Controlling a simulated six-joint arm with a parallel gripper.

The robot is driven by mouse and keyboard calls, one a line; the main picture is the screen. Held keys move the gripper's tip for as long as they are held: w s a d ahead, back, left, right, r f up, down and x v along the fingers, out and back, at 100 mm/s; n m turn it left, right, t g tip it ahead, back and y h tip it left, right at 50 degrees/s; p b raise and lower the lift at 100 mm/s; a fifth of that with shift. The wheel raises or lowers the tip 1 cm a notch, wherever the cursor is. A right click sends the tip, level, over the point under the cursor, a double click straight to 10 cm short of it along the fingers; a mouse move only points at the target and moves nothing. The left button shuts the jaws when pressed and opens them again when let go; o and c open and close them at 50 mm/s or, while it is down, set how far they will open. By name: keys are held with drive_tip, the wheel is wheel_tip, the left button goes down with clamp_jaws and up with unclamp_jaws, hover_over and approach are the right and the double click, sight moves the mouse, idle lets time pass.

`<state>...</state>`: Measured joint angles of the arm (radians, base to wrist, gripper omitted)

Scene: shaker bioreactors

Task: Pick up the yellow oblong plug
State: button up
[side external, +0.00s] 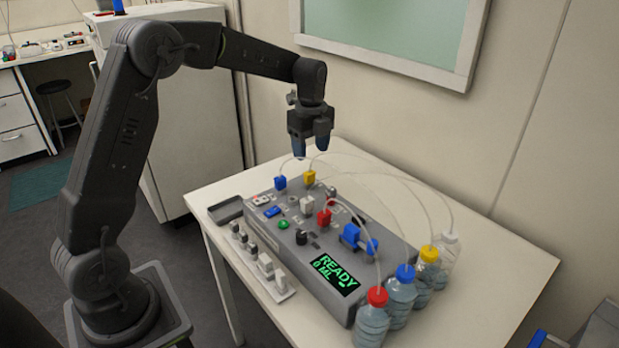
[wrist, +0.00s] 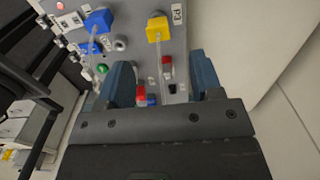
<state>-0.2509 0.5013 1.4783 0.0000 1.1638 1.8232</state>
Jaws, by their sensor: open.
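The yellow oblong plug (side external: 309,178) sits upright on the far part of the grey device's top, with a clear tube running from it. In the wrist view the yellow plug (wrist: 157,29) is ahead of the fingers, near the top of the picture. My gripper (side external: 311,150) hangs above the far end of the device, pointing down. Its two blue fingers are spread apart in the wrist view (wrist: 163,80), with nothing held between them. The gripper is above the plug and apart from it.
A blue plug (side external: 280,183) stands left of the yellow one, and a red plug (side external: 324,217) stands nearer the camera. Clear tubes arc over the device (side external: 345,310) to several capped bottles (side external: 399,298) at right. The wall is close behind the white table (side external: 500,265).

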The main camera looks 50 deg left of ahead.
sight(309, 172)
drive_tip(key=shift+s+a+f, duration=0.1)
drive_tip(key=shift+f, duration=3.85)
drive_tip(key=c, duration=1)
drive_tip(key=shift+c, duration=0.2)
drive_tip(key=shift+r, duration=0.15)
